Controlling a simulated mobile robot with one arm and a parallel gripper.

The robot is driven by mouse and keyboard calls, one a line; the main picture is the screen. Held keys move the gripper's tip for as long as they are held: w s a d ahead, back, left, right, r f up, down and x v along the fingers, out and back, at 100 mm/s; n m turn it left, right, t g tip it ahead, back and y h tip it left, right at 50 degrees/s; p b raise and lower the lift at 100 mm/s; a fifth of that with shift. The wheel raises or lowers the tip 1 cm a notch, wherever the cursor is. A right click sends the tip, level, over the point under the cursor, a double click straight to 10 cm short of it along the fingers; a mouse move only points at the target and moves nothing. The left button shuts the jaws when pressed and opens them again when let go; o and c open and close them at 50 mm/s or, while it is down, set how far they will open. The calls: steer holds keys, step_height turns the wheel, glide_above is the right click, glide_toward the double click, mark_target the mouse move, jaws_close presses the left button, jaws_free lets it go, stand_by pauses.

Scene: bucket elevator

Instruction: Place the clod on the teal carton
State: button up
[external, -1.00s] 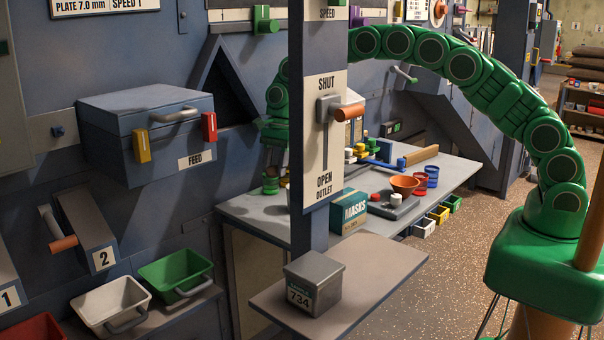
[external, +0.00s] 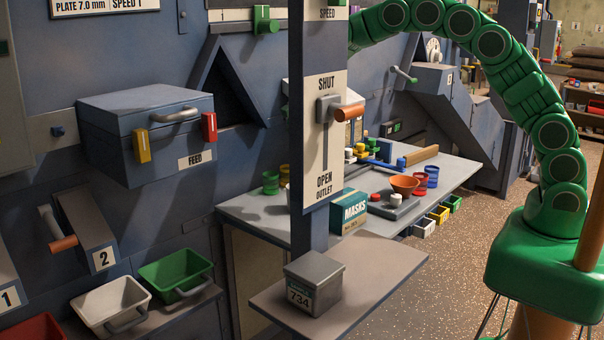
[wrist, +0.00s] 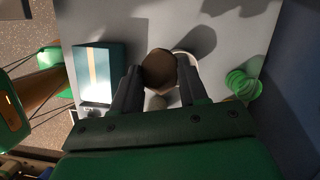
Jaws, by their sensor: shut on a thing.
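The clod (wrist: 159,70) is a brown, rough lump between the fingertips of my gripper (wrist: 160,88) in the wrist view. My gripper is shut on it, above the grey bench. The teal carton (external: 348,211), marked MASKS, stands upright on the bench just right of the post in the external view. In the wrist view the carton (wrist: 97,72) lies left of my gripper, apart from it, and its top looks clear. In the external view my gripper is hidden, with the arm passing behind the post.
A pale round rim (wrist: 186,58) shows partly behind the clod. Green cups (external: 270,183) stand at the bench's left. An orange bowl (external: 404,185) stands right of the carton. The blue-grey post (external: 309,230) rises in front of the bench. A grey tin (external: 313,283) sits on the nearer shelf.

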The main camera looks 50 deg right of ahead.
step_height(320, 180, up, 5)
glide_above(345, 196)
steer(key=s+d+r+n, duration=0.1)
steer(key=s+d, duration=0.2)
steer(key=s, duration=0.3)
steer(key=s+d+r, duration=0.1)
steer(key=s+d, duration=0.2)
steer(key=s, duration=0.4)
steer(key=w+a+f, duration=0.1)
steer(key=w+f, duration=0.1)
steer(key=w, duration=0.2)
steer(key=w+a+f, duration=0.2)
steer(key=w+f, duration=0.1)
steer(key=w+a+f, duration=0.1)
steer(key=w+f, duration=0.2)
steer(key=w, duration=0.1)
steer(key=shift+w+a+f, duration=0.2)
steer(key=shift+w+a, duration=0.15)
steer(key=shift+w+a+f, duration=0.2)
steer(key=shift+w+f, duration=0.45)
steer(key=shift+f, duration=0.1)
steer(key=shift+w+f+g, duration=0.1)
steer(key=shift+f+g, duration=0.2)
steer(key=shift+f, duration=1.35)
steer(key=shift+f, duration=0.15)
